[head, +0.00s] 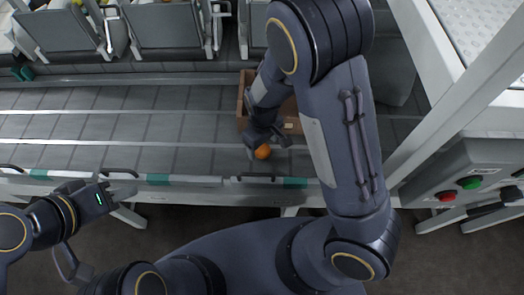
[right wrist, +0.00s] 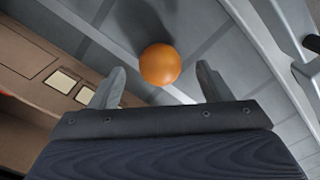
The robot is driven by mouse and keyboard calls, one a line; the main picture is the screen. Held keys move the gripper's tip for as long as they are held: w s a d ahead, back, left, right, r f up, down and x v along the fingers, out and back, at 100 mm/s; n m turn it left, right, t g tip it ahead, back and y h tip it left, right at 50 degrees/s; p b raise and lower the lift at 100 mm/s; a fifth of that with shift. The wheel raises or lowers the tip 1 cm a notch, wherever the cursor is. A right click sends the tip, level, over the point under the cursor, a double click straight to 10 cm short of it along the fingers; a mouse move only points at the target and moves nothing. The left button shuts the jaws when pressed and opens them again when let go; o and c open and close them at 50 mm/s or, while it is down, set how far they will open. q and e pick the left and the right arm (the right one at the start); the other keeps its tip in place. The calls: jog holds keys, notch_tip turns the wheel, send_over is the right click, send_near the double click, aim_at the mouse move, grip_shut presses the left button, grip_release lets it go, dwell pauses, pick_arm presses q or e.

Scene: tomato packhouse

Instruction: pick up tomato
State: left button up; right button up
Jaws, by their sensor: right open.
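An orange tomato (head: 263,152) lies on the grey tiled conveyor near its front rail. In the right wrist view the tomato (right wrist: 160,64) appears centred between the two fingers, with a visible gap on each side. My right gripper (head: 267,143) is open, reaching down above the tomato, and its fingers (right wrist: 160,72) do not touch it. My left gripper (head: 118,186) is at the lower left, in front of the rail and away from the tomato. Its fingers are too small to read.
A brown box (head: 242,101) stands on the conveyor just behind the tomato, partly hidden by my right arm; its wall (right wrist: 30,62) is close beside the left finger in the wrist view. A control panel with red (head: 446,196) and green buttons is at right. The belt's left is clear.

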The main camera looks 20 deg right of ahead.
notch_tip(320, 180, down, 2)
jog(key=shift+f, duration=0.25)
jog(key=c, duration=0.8)
jog(key=shift+r, duration=0.15)
